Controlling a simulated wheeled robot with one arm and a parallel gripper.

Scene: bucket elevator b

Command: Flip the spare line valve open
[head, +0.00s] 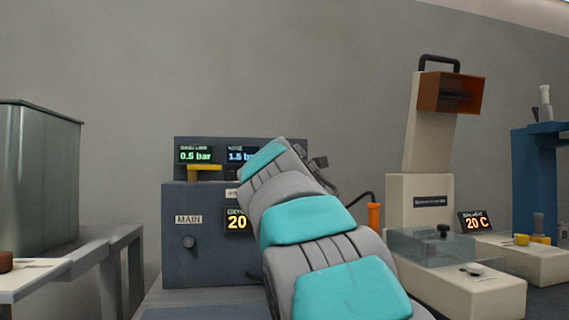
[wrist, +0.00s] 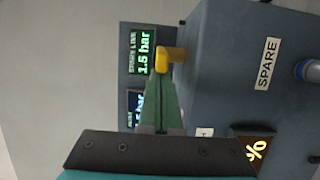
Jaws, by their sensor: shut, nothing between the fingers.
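The spare line valve's yellow lever (wrist: 164,57) shows in the wrist view, on the edge of the dark box with the SPARE label (wrist: 267,63). The spare line display (wrist: 142,50) beside it reads 1.5 bar in green. My gripper (wrist: 160,76) is shut and empty, with its green fingertips right at the lever, touching or nearly so. In the head view my arm hides the spare valve and the fingers. Another yellow lever (head: 205,168) shows there under a 0.5 bar display, above the MAIN label (head: 188,219).
A second display (head: 241,154) reads 1.5 bar in blue. A grey metal tank (head: 38,155) stands at the left. A cream machine with an orange-brown hood (head: 450,92) and an orange handle (head: 374,218) stand to the right of my arm.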

